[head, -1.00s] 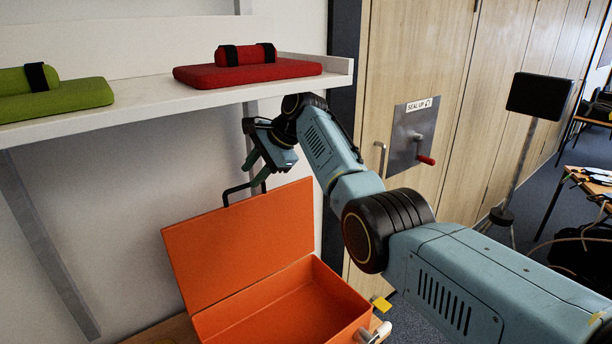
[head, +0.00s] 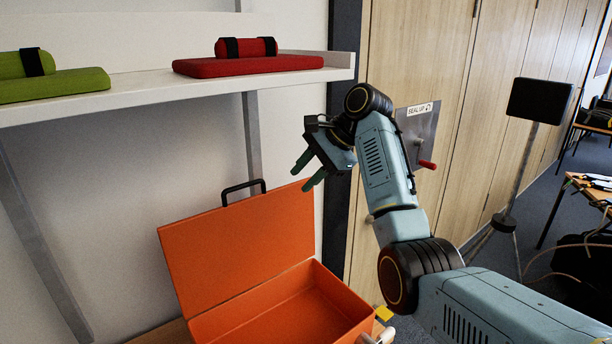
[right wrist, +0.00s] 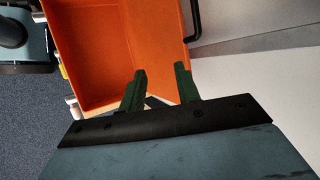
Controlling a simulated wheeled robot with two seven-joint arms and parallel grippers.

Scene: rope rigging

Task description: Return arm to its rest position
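My right arm reaches in from the right in the head view, with its right gripper (head: 303,175) above and to the right of the orange case's raised lid. The green fingers are apart with nothing between them. In the right wrist view the same gripper (right wrist: 160,72) shows two separated fingers in front of the orange case. My left gripper is not in view.
The open orange case (head: 235,245) is empty as far as I see. A shelf (head: 130,95) above bears a red pad with roll (head: 248,65) and a green one (head: 55,85). A wooden cabinet wall (head: 450,130) with a crank panel (head: 417,135) stands behind my arm.

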